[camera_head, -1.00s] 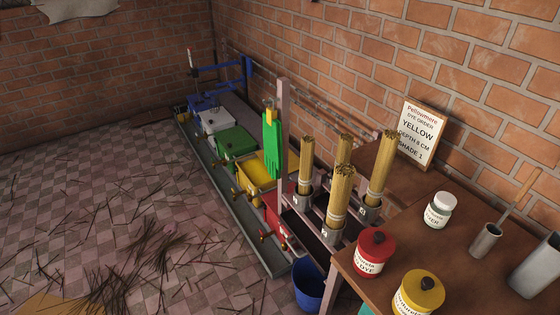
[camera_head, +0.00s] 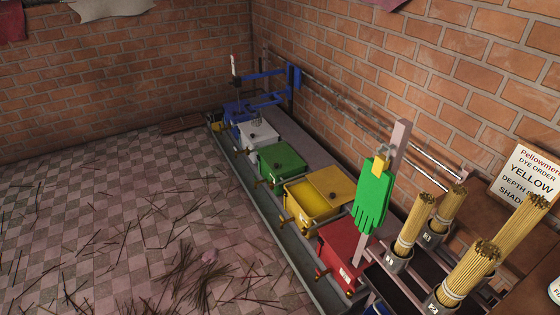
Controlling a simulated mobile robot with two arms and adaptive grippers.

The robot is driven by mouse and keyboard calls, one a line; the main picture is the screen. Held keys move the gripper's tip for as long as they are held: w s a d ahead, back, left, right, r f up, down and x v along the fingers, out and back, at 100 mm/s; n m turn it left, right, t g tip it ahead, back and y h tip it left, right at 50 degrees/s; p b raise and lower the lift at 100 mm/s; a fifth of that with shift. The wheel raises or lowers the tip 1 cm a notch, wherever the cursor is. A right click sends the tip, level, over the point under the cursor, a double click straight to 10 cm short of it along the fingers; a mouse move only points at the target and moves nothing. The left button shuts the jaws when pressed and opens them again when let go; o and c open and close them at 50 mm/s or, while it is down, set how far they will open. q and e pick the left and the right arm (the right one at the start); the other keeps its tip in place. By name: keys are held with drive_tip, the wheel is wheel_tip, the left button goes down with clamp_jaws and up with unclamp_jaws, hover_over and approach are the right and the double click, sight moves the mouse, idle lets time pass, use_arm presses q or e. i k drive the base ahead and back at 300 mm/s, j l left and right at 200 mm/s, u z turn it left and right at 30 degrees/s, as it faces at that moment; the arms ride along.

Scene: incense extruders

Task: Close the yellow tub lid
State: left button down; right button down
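The yellow tub (camera_head: 304,213) stands in the row of coloured tubs, between the green tub and the red tub. Its top looks open and I see into its yellow inside. The yellow lid (camera_head: 333,184) lies folded back on the wall side of the tub, as a flat panel next to the opening. Neither of my grippers shows in the head view.
A green tub (camera_head: 281,164), a white tub (camera_head: 257,136) and a red tub (camera_head: 340,250) stand in the same row. A green glove (camera_head: 372,198) hangs on a post (camera_head: 397,143) near the yellow tub. Stick bundles (camera_head: 412,222) stand at the right. Scattered sticks litter the tiled floor (camera_head: 130,210).

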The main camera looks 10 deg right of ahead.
sight(338, 189)
drive_tip(key=i+j+u, duration=0.2)
drive_tip(key=i, duration=0.65)
drive_tip(key=i+j+u, duration=0.15)
drive_tip(key=i, duration=0.7)
drive_tip(key=i+z, duration=0.3)
drive_tip(key=z, duration=0.15)
drive_tip(key=i+j+z, duration=0.15)
drive_tip(key=z, duration=0.3)
drive_tip(key=i+j+z, duration=0.25)
drive_tip(key=z, duration=0.2)
drive_tip(key=i, duration=0.1)
